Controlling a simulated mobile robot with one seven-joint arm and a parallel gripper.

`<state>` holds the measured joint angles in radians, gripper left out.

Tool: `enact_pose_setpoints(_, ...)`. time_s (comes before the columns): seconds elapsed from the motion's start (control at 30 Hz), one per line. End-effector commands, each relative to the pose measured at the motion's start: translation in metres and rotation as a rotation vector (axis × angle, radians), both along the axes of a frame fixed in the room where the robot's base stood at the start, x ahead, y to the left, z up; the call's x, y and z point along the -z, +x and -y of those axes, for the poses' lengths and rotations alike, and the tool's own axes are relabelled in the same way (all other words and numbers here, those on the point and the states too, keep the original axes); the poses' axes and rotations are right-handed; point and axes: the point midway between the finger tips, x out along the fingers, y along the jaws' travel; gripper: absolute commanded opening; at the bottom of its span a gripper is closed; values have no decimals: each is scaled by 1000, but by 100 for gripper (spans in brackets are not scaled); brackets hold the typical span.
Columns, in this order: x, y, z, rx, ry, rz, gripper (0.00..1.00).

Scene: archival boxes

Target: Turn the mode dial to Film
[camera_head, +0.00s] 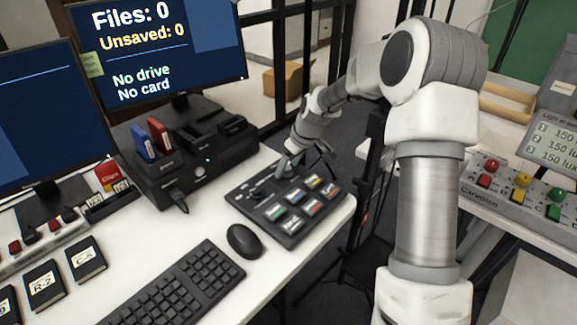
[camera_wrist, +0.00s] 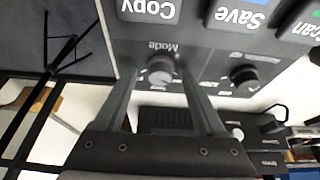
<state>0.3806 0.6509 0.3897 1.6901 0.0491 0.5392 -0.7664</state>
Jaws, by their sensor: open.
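My gripper (camera_wrist: 157,76) is open, with one finger on each side of the knob. I cannot tell whether either finger touches it. The setting marks around the dial are too small and partly covered to read. In the head view the control panel (camera_head: 250,210) lies on the white desk, and my gripper (camera_head: 302,165) is over its far edge, hiding the dial.
A second, black knob (camera_wrist: 244,78) sits beside the mode dial. Large buttons, including Copy (camera_wrist: 150,9) and Save (camera_wrist: 240,14), are close by. A black drive dock (camera_head: 195,160), a mouse (camera_head: 243,241) and a keyboard (camera_head: 180,285) surround the panel on the desk.

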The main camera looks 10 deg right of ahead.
Motion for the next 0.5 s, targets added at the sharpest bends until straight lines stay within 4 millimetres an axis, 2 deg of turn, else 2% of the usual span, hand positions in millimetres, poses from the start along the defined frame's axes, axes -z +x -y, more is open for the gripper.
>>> enact_pose_setpoints(0.17,0,0,0,0,0,0,72)
enact_pose_setpoints(0.5,-1,0,0,0,0,0,11)
